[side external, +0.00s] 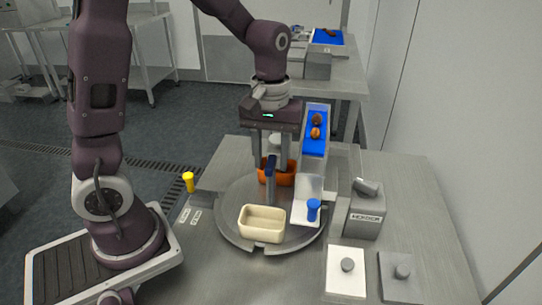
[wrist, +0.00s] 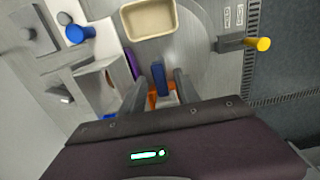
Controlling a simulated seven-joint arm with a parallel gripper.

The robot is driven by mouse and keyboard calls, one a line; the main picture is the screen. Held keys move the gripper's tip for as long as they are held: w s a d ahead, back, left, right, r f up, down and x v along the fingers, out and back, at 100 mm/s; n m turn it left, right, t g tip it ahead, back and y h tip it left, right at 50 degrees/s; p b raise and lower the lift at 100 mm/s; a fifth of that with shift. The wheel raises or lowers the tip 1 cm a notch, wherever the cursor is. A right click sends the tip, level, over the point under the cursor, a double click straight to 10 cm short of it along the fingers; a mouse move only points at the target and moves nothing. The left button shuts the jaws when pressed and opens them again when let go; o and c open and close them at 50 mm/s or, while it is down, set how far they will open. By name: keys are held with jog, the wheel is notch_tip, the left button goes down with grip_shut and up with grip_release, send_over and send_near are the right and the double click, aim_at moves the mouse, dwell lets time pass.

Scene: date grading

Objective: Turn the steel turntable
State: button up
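The steel turntable (side external: 228,225) is a round grey disc on the bench, and part of it shows in the wrist view (wrist: 200,55). A cream tray (side external: 262,231) sits on its front part and an orange tray (side external: 290,177) on its back part. A dark blue upright post (side external: 270,180) stands near the middle of the disc. My gripper (side external: 271,172) points down over it with its fingers apart, one on each side. In the wrist view the blue post (wrist: 158,79) shows between the fingers, with gaps beside it. The fingertips' exact height is hard to tell.
A yellow-knobbed lever (side external: 188,182) stands left of the turntable. A blue knob (side external: 313,208) is by the chute's end at right. A blue belt (side external: 316,145) carries brown dates behind. A grey box (side external: 365,215) and two knobbed plates (side external: 346,282) stand at right.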

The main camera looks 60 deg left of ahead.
notch_tip(320, 180, up, 7)
jog(key=shift+r, duration=0.1)
dwell(0.3)
jog(key=s+d+r+m+t, duration=0.1)
jog(key=s+m, duration=0.3)
jog(key=s, duration=0.4)
jog(key=s+d+r+m+t, duration=0.2)
jog(key=s+m+t, duration=0.2)
jog(key=s, duration=0.3)
jog(key=shift+s+d+r+m+t, duration=0.3)
jog(key=shift+s+m, duration=0.1)
jog(key=shift+m, duration=0.1)
